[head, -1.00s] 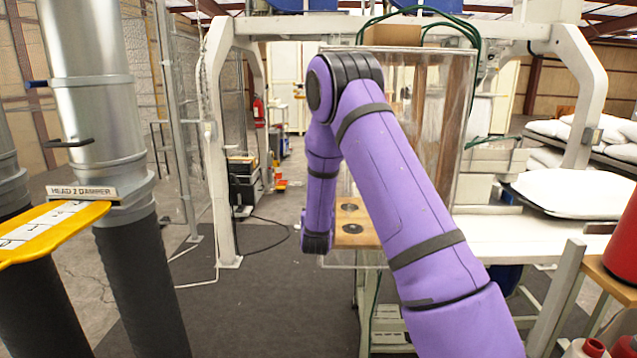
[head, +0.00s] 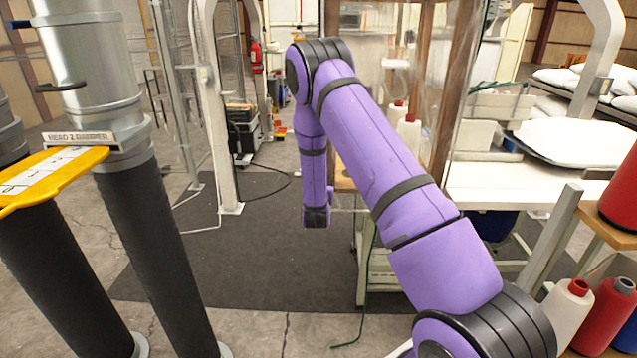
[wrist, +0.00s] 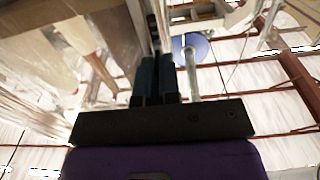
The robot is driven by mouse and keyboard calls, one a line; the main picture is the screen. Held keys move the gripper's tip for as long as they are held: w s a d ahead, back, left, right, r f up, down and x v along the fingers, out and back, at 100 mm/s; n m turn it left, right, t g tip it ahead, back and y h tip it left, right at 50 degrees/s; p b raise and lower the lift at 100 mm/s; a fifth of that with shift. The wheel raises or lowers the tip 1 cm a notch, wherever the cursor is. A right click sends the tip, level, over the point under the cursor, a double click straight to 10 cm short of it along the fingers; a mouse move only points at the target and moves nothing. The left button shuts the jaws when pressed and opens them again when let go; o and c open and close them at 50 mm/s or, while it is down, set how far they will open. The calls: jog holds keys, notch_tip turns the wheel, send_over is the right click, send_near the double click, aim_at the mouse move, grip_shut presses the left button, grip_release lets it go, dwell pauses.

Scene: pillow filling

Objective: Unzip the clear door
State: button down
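The clear door (head: 430,70) is a see-through plastic sheet by brown wooden posts, ahead of me in the head view. My purple arm crosses in front of its left and lower parts. In the wrist view my gripper (wrist: 157,62) has its two dark fingers side by side, nearly touching, with nothing clearly seen between them. A narrow dark upright strip and a pale rod stand close by the fingertips. In the head view the fingers are too small to make out. I cannot pick out the zipper or its pull in either view.
White spools (head: 408,130) show behind the clear sheet. A white table (head: 500,185) stands to the right, with red and white thread cones (head: 570,310) nearer me. Large ducts (head: 150,230) and a yellow damper handle (head: 50,175) are at left. Dark floor matting (head: 270,250) lies open between.

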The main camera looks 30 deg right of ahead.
jog(key=c, duration=1.3)
grip_release()
jog(key=v, duration=1)
jog(key=shift+s+a, duration=0.25)
jog(key=shift+s, duration=0.05)
